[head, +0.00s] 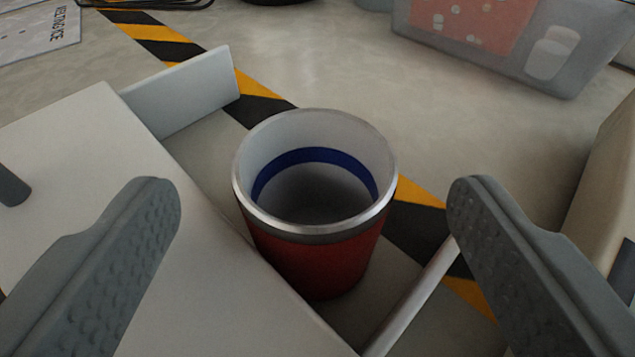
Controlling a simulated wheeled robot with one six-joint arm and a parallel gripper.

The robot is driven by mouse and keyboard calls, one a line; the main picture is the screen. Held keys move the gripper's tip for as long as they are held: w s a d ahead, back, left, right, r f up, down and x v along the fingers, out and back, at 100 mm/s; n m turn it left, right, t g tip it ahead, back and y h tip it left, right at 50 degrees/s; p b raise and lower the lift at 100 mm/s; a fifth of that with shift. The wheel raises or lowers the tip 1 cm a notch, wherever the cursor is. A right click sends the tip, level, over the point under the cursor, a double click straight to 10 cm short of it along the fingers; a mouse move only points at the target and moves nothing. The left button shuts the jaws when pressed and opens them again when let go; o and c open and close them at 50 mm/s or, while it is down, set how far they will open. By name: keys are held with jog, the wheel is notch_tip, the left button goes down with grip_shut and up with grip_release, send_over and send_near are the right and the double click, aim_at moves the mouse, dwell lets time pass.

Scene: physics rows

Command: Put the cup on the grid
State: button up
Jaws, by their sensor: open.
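A red cup (318,265) with a silver rim stands upright in the middle of the head view. Its inside is pale with a dark blue band, and it looks empty. My gripper (312,195) is open, with one dark grey textured finger on each side of the cup. Neither finger appears to touch it. The cup stands beside a white box-like surface, which hides part of its lower left side. No grid can be made out in this view.
A white box-like piece (90,185) with an upright flap lies at left. A thin rod (412,300) is right of the cup. Yellow-black tape (180,48) crosses the grey floor. A translucent bin (490,55) stands at the back right, a beige block (605,170) at the right edge.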

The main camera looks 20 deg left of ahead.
aim_at(316, 132)
jog(key=shift+x, duration=1.6)
jog(key=c, duration=1.1)
jog(key=shift+c, duration=0.2)
